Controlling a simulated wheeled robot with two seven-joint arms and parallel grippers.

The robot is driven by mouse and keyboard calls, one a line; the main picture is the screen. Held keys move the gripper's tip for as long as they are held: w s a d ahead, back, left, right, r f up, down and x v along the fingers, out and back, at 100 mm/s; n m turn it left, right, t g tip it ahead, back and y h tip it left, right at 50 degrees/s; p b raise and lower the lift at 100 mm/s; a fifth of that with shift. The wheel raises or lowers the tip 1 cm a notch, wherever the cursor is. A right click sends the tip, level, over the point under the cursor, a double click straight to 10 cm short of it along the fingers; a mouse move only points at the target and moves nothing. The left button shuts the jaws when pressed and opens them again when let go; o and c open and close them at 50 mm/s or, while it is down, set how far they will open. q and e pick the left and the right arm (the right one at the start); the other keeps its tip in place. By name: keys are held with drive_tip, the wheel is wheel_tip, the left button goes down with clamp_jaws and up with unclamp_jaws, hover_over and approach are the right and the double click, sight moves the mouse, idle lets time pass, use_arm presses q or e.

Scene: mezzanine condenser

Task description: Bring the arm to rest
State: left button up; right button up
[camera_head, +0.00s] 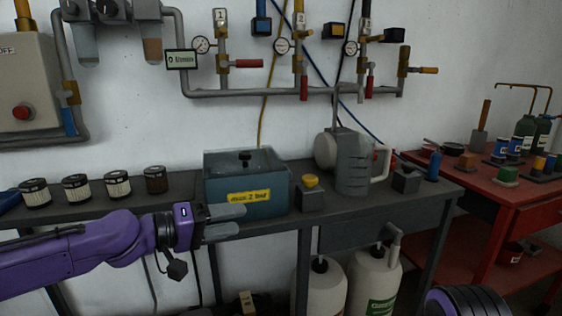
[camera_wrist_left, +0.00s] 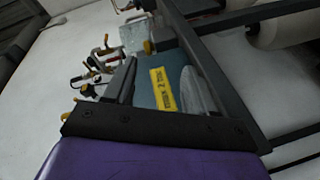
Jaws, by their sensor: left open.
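My left gripper (camera_head: 228,221) is at the end of the purple left arm (camera_head: 85,255). Its two grey fingers are spread apart with nothing between them, pointing right. It is in front of the blue-grey box (camera_head: 235,195) with a yellow label, near the bench edge. In the left wrist view the open fingers (camera_wrist_left: 155,90) frame the same box (camera_wrist_left: 149,73) and its label. I cannot tell whether a finger touches the box. My right gripper is not in view; a dark round part shows at the bottom right of the head view.
Several filters (camera_head: 118,185) stand left of the box. A yellow-topped block (camera_head: 310,196) and a grey jug (camera_head: 352,165) stand right of it. White canisters (camera_head: 372,282) are under the bench. A red cart (camera_head: 510,190) with bottles is at right. Pipes with gauges run along the wall.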

use_arm(q)
wheel_tip(320, 180, down, 17)
drive_tip(key=n+y, duration=0.5)
drive_tip(key=s+a+f+n+y, duration=0.1)
drive_tip(key=s+a+f+y, duration=0.15)
drive_tip(key=f, duration=0.35)
drive_tip(key=s+a+f+n+g+y, duration=0.1)
drive_tip(key=s+f+y, duration=0.1)
drive_tip(key=s+f, duration=0.35)
drive_tip(key=s+a+f+n+y, duration=0.2)
drive_tip(key=f, duration=0.6)
drive_tip(key=s+a+f+m+g+y, duration=0.1)
drive_tip(key=s+a+f+y, duration=0.1)
drive_tip(key=s+a+f, duration=0.45)
drive_tip(key=s+a+f+m+g+y, duration=0.1)
drive_tip(key=s+a+m+g+y, duration=0.15)
drive_tip(key=s, duration=0.65)
drive_tip(key=s+a+f+g+y, duration=0.1)
drive_tip(key=s+a+f, duration=0.3)
drive_tip(key=s+a, duration=0.3)
drive_tip(key=w+a+p+v, duration=0.1)
drive_tip(key=p+v, duration=1.1)
drive_tip(key=shift+w+a+r, duration=0.2)
drive_tip(key=shift+w+r, duration=0.05)
drive_tip(key=shift+r, duration=0.15)
